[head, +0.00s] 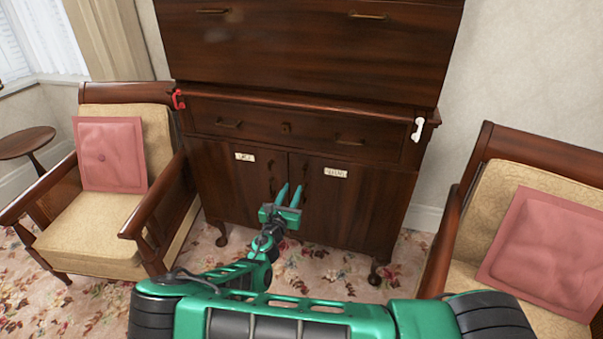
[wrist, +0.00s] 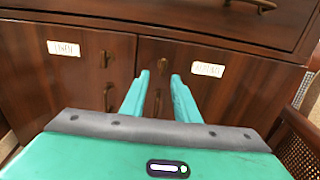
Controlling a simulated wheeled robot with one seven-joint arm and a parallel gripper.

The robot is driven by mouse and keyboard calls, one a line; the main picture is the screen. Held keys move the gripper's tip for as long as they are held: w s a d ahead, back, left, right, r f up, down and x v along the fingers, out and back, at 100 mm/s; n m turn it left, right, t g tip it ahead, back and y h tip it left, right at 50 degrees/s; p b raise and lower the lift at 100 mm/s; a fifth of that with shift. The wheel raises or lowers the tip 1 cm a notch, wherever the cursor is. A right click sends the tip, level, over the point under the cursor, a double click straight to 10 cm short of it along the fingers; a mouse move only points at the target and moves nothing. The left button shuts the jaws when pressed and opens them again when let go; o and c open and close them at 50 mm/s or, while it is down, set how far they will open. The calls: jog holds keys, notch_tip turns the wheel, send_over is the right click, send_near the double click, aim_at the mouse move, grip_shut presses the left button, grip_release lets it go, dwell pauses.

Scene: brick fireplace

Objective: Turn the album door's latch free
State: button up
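A dark wooden cabinet has two lower doors, a left door (head: 225,185) and a right door (head: 350,205). Each bears a small white label, on the left (wrist: 64,48) and on the right (wrist: 207,69), too blurred to read, so I cannot tell which is the album door. In the wrist view two metal fittings, an upper one (wrist: 107,59) and a lower one (wrist: 108,96), sit on the left door near the middle seam. Similar fittings on the right door (wrist: 162,65) show between my fingers. My gripper (head: 290,192) is open and empty, in front of the doors near the seam.
A red hook-like piece (head: 178,99) and a white one (head: 417,129) are on the cabinet's upper corners. A drawer (head: 285,128) lies above the doors. Armchairs stand close on the left (head: 85,225) and right (head: 500,235).

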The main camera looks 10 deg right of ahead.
aim_at(303, 172)
jog(key=x, duration=1)
jog(key=shift+w+d+f, duration=0.1)
jog(key=shift+w+d, duration=0.05)
jog(key=shift+d, duration=0.35)
jog(key=shift+c, duration=0.7)
grip_shut()
